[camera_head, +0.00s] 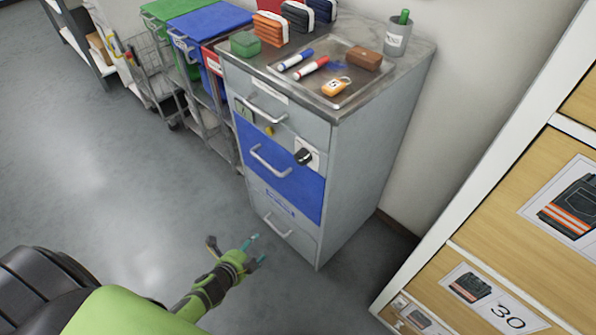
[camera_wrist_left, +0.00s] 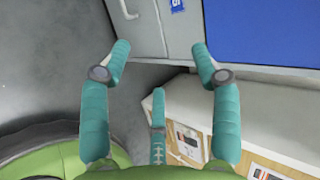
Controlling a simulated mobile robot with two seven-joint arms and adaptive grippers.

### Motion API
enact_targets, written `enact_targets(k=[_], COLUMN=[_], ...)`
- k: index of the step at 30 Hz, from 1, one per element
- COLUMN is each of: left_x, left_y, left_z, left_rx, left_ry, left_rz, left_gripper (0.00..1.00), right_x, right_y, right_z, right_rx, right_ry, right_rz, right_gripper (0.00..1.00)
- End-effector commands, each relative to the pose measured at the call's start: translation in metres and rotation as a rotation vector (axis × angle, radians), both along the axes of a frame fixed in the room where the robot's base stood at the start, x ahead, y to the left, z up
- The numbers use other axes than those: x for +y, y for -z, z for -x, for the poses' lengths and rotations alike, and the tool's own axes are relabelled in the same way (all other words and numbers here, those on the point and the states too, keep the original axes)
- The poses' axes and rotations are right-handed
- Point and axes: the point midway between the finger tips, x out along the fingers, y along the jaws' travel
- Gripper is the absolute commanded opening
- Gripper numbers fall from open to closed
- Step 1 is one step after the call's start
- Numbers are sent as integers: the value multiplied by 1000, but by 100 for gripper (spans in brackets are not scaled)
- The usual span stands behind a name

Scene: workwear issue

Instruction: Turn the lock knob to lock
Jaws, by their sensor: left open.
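The lock knob (camera_head: 303,157) is a small black knob on a white plate. It sits on the front of the grey drawer cabinet (camera_head: 365,150), at the upper right of the blue drawer (camera_head: 285,178). My left gripper (camera_head: 248,248) is low in front of the cabinet, below and left of the knob and apart from it. In the left wrist view the gripper (camera_wrist_left: 160,50) has its teal fingers spread with nothing between them. The blue drawer front (camera_wrist_left: 268,30) shows there, but the knob does not. My right gripper is not in view.
Blue and green bins (camera_head: 215,25) stand to the left. A wooden unit (camera_head: 480,240) with picture labels stands at right. The floor (camera_head: 110,190) at left is clear.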

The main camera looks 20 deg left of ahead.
Motion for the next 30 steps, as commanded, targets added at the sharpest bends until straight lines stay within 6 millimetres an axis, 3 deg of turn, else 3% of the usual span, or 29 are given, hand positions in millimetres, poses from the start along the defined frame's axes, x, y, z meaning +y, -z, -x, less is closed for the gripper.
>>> enact_targets(k=[1, 4, 6, 9, 12, 17, 30], left_x=[1, -7, -17, -33, -43, -52, -73], left_y=[-27, -101, -146, -197, -227, -246, -246], left_z=[-35, -81, -98, -108, -109, -114, -168], left_rx=[-136, -380, -525, -679, -770, -818, -815], left_ry=[149, 415, 553, 683, 753, 784, 783], left_rz=[-167, -545, -798, -1104, -1311, -1430, -1426], left_gripper=[63, 63, 63, 63, 63, 63, 63], right_x=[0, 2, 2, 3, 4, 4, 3], right_y=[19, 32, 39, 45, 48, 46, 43], right_z=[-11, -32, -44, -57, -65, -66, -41], right_rx=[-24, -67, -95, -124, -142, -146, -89], right_ry=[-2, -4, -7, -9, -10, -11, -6], right_rz=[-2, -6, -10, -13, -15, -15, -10], right_gripper=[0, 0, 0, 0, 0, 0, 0])
